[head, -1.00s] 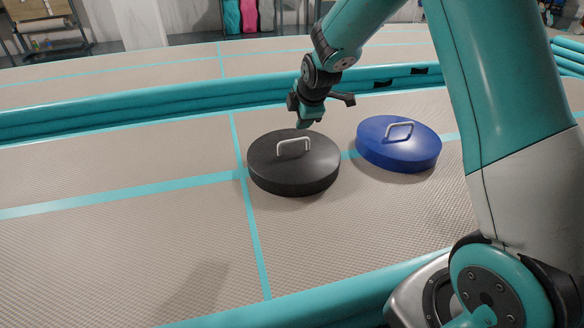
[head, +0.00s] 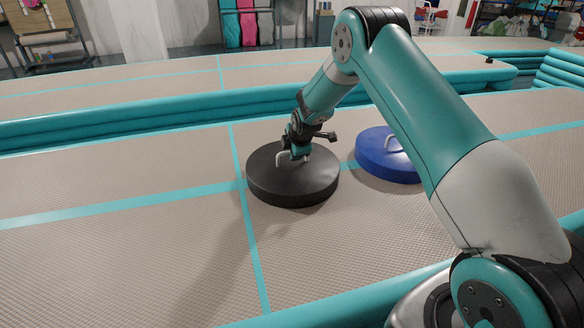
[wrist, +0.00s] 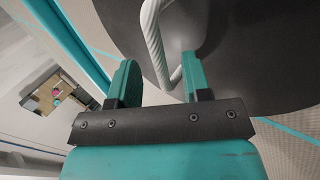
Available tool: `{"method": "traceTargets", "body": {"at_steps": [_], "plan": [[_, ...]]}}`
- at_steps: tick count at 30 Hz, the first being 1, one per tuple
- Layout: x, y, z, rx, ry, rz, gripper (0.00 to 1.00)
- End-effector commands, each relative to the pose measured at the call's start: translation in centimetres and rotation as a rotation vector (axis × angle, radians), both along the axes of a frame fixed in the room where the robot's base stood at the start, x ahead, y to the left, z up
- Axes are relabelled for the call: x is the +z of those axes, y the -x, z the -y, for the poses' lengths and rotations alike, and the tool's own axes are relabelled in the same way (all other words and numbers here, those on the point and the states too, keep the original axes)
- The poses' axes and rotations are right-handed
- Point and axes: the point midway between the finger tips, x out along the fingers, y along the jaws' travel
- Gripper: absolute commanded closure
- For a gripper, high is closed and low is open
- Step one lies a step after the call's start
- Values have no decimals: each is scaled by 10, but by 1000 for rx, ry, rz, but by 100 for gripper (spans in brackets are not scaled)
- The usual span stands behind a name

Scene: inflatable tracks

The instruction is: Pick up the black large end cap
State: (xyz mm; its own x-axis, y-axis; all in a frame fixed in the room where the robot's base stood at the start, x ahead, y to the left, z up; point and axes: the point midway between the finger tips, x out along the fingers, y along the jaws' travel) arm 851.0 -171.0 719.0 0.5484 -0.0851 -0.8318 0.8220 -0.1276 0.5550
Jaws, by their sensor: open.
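The black large end cap (head: 292,190) is a thick round disc lying flat on the mat, with a pale metal handle (head: 279,160) on top. My gripper (head: 299,154) is low over the cap at the handle and hides part of it. In the wrist view my gripper (wrist: 158,82) has its two teal fingers apart. The pale handle (wrist: 153,35) shows in the gap between them, closer to the right finger. The dark cap face (wrist: 255,50) fills the upper right. I cannot tell whether a finger touches the handle.
A blue end cap (head: 378,166) with a similar handle lies just right of the black one, partly behind my arm. Teal inflatable tubes (head: 150,122) run behind the caps. The beige mat (head: 110,255) left and in front is clear.

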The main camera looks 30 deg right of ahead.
Motion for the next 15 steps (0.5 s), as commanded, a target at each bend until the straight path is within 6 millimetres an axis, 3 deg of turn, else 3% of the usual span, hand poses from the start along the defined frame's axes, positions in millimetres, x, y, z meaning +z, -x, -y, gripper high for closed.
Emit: {"method": "traceTargets", "body": {"at_steps": [5, 13, 15], "plan": [[-20, -13, 3, 0, 0, 0, 56], [-22, -15, 3, 1, 1, 1, 56], [-22, -15, 3, 1, 1, 1, 70]]}}
